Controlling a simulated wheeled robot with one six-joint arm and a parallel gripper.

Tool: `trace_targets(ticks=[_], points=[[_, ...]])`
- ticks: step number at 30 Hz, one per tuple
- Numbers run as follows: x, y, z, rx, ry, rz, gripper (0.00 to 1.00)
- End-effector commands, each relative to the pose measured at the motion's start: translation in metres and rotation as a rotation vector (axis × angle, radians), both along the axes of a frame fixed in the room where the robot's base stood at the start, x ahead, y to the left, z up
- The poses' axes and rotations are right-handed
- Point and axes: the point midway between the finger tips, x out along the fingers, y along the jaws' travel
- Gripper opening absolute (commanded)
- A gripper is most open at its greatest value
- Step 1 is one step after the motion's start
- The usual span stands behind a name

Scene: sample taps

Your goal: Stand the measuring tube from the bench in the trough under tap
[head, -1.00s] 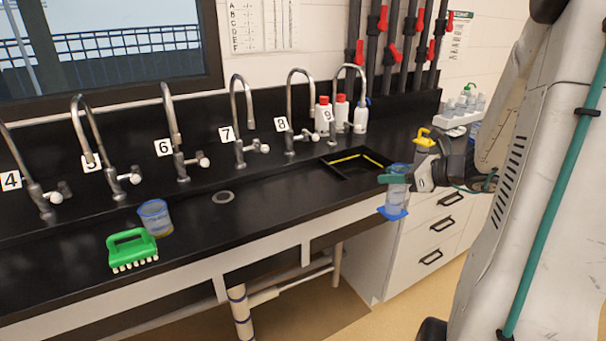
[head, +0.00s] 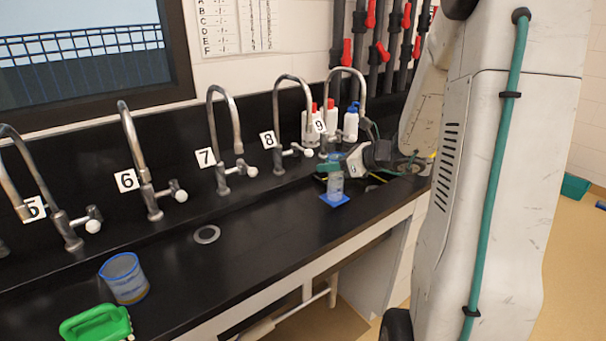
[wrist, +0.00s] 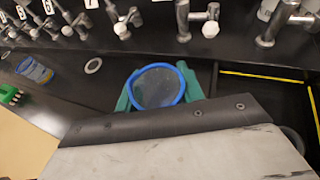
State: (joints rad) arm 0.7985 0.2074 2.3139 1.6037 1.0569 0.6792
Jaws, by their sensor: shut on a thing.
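The measuring tube (head: 336,186) is clear, with a blue foot and a blue rim. My gripper (head: 328,171) has green fingers shut around its upper part and holds it upright in the head view. In the wrist view the tube's round mouth (wrist: 157,88) sits between the green fingers. The tube is over the black bench, in front of taps 8 and 9 (head: 345,95); I cannot tell whether its foot touches the surface. In the wrist view a sunken trough with yellow strips (wrist: 268,78) lies to the right of the tube. In the head view my arm mostly hides it.
A round drain (head: 207,234) lies between. Taps line the back, with white bottles (head: 351,125) behind tap 9. The bench middle is clear.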

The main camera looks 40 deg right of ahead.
Motion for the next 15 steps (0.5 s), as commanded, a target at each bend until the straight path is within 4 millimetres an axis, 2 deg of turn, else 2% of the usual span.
trace_targets(ticks=[3,6,10,15], points=[[0.030,0.015,-0.003,0.001,0.001,0.006,0.05],[0.050,0.023,-0.006,0.000,0.000,0.003,0.05],[0.067,0.030,-0.007,0.000,0.000,0.000,0.05],[0.076,0.032,-0.008,0.001,-0.001,-0.004,0.05]])
